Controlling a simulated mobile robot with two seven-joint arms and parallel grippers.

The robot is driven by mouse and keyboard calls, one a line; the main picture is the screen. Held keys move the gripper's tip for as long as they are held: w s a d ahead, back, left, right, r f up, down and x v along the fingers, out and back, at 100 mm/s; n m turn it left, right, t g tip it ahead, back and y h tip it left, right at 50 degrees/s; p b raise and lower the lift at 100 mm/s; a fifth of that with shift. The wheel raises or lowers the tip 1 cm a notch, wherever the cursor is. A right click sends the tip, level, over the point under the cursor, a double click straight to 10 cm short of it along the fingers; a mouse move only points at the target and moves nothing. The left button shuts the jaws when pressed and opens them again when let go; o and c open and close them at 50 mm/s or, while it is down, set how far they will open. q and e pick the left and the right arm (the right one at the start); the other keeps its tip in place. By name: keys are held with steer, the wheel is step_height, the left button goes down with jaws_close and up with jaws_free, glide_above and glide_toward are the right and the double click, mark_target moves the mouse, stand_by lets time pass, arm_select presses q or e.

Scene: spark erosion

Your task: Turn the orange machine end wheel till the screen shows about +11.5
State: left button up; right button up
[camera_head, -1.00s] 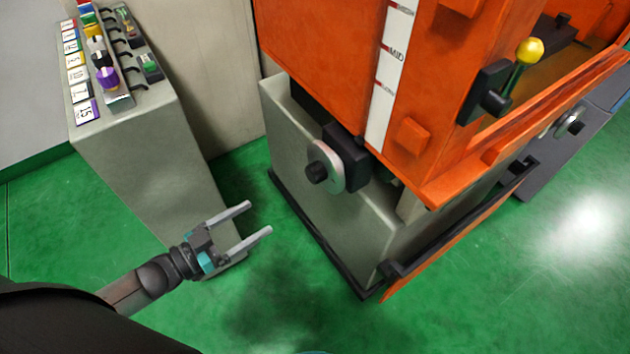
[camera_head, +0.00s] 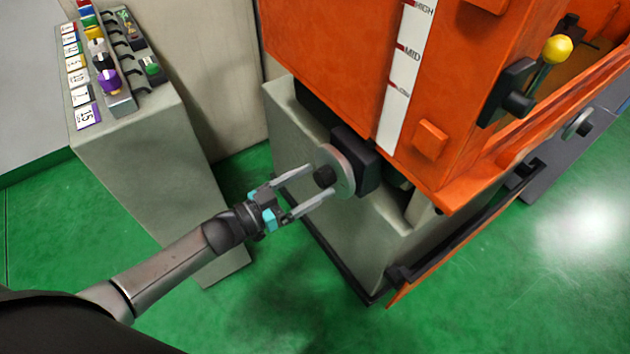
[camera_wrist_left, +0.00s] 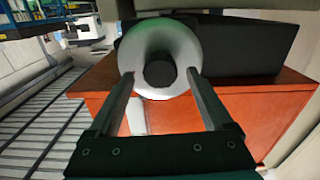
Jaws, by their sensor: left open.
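The end wheel (camera_head: 336,172) is a silver disc with a dark central hub, on a black block at the near end of the orange machine (camera_head: 330,50). My left gripper (camera_head: 323,179) is open in front of it, its fingertips near the disc face on either side of the hub. In the left wrist view, the wheel (camera_wrist_left: 183,55) sits just beyond the open fingers (camera_wrist_left: 159,78), with its hub between their tips. I cannot tell whether the fingertips touch the wheel. The screen is not visible in these frames. My right gripper is not in view.
A grey stand (camera_head: 140,150) with coloured, numbered holders is at the left. A yellow-knobbed lever (camera_head: 557,49) and another silver wheel (camera_head: 577,124) are at the right. An orange-edged ledge (camera_head: 440,255) juts out below the machine. Green floor is clear between the stand and machine.

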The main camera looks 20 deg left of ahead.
arm_select(q)
steer(key=shift+w+d, duration=0.3)
steer(key=shift+w, duration=0.15)
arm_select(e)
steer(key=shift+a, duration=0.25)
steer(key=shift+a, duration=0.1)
arm_select(q)
steer(key=shift+c, duration=0.4)
jaws_close()
steer(key=shift+m, duration=0.8)
steer(key=shift+o, duration=0.4)
jaws_free()
